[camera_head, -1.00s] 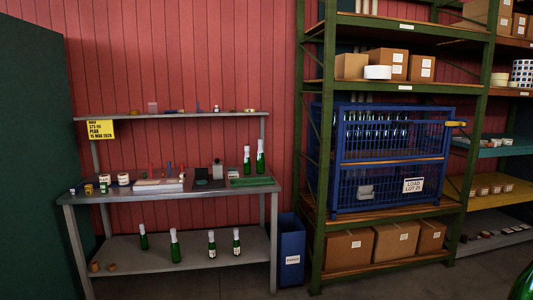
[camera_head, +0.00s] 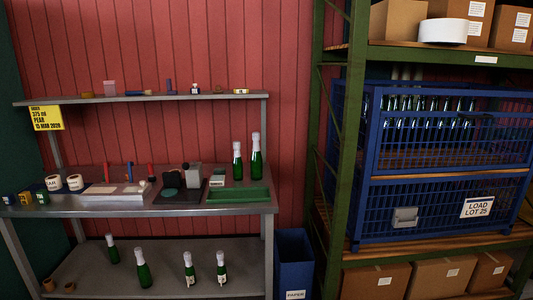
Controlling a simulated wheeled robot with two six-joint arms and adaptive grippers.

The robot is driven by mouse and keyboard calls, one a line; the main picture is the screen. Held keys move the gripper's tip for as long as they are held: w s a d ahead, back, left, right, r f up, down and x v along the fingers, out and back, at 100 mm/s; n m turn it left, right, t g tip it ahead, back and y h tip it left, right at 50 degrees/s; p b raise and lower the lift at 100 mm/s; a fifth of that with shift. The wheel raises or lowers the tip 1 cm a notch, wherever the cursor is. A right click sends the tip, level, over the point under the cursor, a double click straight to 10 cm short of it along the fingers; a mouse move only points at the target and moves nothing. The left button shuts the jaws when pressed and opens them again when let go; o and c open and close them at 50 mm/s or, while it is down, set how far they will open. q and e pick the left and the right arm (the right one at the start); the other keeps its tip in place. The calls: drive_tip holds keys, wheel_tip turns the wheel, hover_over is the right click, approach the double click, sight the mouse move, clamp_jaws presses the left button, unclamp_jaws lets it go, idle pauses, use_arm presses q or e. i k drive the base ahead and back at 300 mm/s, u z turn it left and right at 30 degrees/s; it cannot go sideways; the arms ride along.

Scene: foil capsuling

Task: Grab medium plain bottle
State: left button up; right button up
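Several green bottles with white foil tops stand upright. On the bench's lower shelf there are a shorter plain bottle (camera_head: 113,254), a larger plain bottle (camera_head: 143,273), and two bottles with small pale labels, one labelled bottle (camera_head: 189,272) beside another labelled bottle (camera_head: 221,272). On the bench top at the right, a shorter bottle (camera_head: 237,166) stands beside a taller bottle (camera_head: 256,162); no label is clear on either. I cannot tell for sure which is the medium one. Neither gripper shows in this view.
The metal bench (camera_head: 225,208) carries a green tray (camera_head: 238,195), tubs and tools. A yellow sign (camera_head: 46,118) hangs on its upper shelf. A blue bin (camera_head: 294,265) stands between bench and green rack (camera_head: 346,140). A blue cage (camera_head: 445,150) holds more bottles.

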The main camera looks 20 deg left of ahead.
sight(255, 161)
drive_tip(key=u, duration=0.25)
drive_tip(key=i, duration=1)
drive_tip(key=z, duration=0.8)
drive_tip(key=i, duration=1.1)
drive_tip(key=u, duration=0.5)
drive_tip(key=i, duration=0.95)
drive_tip(key=u, duration=0.75)
